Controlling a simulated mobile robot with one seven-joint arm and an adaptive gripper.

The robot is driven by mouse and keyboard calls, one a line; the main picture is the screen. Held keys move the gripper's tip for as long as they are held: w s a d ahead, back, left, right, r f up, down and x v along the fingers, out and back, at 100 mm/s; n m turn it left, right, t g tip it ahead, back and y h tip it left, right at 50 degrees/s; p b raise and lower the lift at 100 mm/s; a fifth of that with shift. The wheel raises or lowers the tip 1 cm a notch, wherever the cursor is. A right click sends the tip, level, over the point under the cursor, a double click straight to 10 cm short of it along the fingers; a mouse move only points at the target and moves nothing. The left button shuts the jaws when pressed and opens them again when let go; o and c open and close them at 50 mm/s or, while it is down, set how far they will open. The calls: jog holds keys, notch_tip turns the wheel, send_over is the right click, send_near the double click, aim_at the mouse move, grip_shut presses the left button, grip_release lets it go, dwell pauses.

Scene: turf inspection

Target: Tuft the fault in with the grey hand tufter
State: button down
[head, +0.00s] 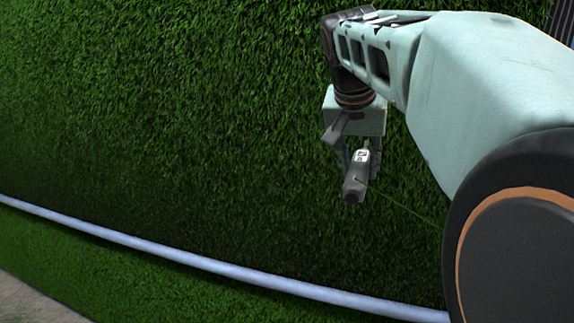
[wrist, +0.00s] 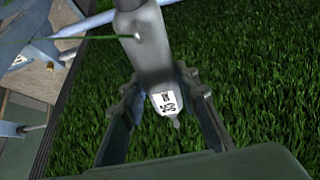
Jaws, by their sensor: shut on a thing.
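The grey hand tufter (head: 355,184) is held in my gripper (head: 359,165) in front of the green turf (head: 200,130). In the wrist view the tufter (wrist: 145,45) lies between the two fingers of my gripper (wrist: 165,95), which are shut on it. A white label with dark marks shows near its narrow tip. A thin green yarn runs from its body, off to the right in the head view. I cannot tell whether the tip touches the turf. I cannot make out the fault in either view.
A pale bar (head: 230,270) runs across the turf below my gripper. Blue-grey frame parts (wrist: 30,55) and a dark edge of the turf show at the left of the wrist view. Bare ground (head: 30,302) shows at the head view's bottom left.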

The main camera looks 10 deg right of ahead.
aim_at(356, 179)
jog(key=s+a+b, duration=0.1)
jog(key=s, duration=0.1)
jog(key=s+a+f+b, duration=0.1)
jog(key=s, duration=0.1)
jog(key=shift+a+f+b, duration=0.15)
jog(key=shift+a+b, duration=0.2)
jog(key=shift+a, duration=0.05)
jog(key=shift+s+a, duration=0.2)
jog(key=shift+s, duration=0.1)
jog(key=shift+d, duration=0.1)
